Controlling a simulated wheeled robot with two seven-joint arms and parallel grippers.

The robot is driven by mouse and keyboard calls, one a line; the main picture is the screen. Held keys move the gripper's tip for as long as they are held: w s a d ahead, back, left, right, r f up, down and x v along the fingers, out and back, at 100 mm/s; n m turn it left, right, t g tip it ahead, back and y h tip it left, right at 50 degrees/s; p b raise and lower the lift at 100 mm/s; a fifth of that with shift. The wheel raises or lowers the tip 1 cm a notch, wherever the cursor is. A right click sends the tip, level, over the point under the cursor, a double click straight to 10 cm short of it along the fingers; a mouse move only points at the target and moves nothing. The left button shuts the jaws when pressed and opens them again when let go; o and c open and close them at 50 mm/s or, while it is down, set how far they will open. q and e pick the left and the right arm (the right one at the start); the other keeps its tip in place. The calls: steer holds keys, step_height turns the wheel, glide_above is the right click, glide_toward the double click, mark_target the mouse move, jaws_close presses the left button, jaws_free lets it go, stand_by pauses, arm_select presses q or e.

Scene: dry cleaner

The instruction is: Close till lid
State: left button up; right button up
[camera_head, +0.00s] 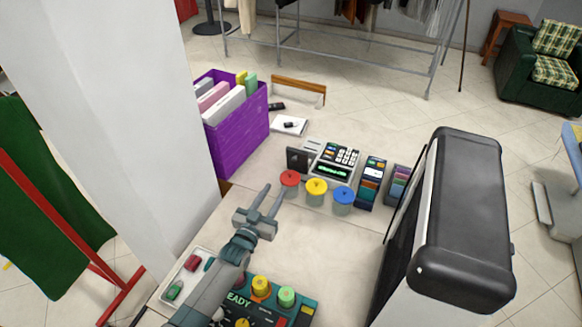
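A small till (335,163) with a keypad and a lit green display stands on the counter at the centre. A dark upright panel (298,159) stands at its left side; I cannot tell whether this is its lid. My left gripper (274,190) is open and empty over the counter, in front and to the left of the till, apart from it. My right gripper is not in view.
Red (290,178), yellow (316,187) and blue (343,195) lidded jars stand in front of the till. A purple file box (237,128) is behind left. A large black-topped unit (460,215) blocks the right. A button panel (265,308) lies near my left arm.

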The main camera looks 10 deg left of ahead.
mark_target(294, 160)
arm_select(q)
steer(key=w+b, duration=0.2)
steer(key=w, duration=0.2)
steer(key=w+d+b, duration=0.1)
steer(key=w+b, duration=0.2)
steer(key=w, duration=0.1)
steer(key=w+d+b, duration=0.1)
steer(key=w+b, duration=0.1)
steer(key=w, duration=0.2)
steer(key=shift+w+d+f, duration=0.2)
steer(key=shift+w+d+r+b, duration=0.15)
steer(key=shift+w+d+b, duration=0.05)
steer(key=shift+w+b, duration=0.6)
steer(key=shift+w, duration=0.1)
jaws_close()
